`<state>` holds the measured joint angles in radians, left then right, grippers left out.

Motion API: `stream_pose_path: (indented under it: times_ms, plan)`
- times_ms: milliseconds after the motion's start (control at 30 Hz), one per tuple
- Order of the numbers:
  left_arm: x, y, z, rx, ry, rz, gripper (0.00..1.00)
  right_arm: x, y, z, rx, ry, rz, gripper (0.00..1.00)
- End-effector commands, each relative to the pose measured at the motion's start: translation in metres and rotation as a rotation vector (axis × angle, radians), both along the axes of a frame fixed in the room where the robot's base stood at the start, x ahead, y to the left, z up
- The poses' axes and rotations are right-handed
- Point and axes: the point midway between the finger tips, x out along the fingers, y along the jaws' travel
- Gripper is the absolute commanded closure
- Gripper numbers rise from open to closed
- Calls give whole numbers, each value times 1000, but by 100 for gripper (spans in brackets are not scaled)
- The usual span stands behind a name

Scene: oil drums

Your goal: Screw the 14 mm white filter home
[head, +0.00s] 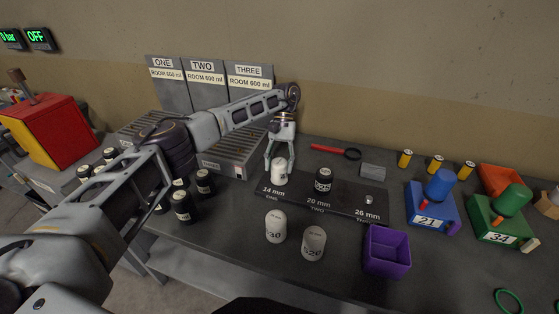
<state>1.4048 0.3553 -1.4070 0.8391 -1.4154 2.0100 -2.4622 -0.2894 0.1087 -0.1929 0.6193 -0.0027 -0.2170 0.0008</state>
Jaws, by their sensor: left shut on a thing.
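A white filter (279,171) stands upright at the 14 mm place, marked ONE, at the left end of the dark board (345,199). My left gripper (280,162) comes down on it from above and is shut on it, one finger on each side. The filter's lower end meets the board or sits very close to it; its thread is hidden. The 26 mm place, THREE, shows a bare metal stub (368,200). My right gripper is not in view.
Two white filters (276,226) (314,243) stand in front of the board, beside a purple bin (387,252). Several black filters (183,207) stand at left. A red strap wrench (336,150) and grey block (372,171) lie behind. Blue (432,208) and green (500,221) units stand right.

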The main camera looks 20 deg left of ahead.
Motion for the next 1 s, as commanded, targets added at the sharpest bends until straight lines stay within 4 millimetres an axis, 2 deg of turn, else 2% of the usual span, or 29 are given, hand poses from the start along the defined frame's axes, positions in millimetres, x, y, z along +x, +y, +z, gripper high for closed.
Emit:
stream_pose_path:
  times_ms: [333, 367, 533, 1000]
  plan:
    - [0, 1, -1, 2, 2, -26, 82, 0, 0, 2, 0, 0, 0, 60]
    - [0, 1, -1, 2, 2, -26, 45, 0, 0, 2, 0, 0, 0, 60]
    - [0, 1, -1, 1, 1, -27, 23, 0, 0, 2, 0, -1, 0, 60]
    - [0, 0, 0, -2, 1, 11, 23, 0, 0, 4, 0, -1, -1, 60]
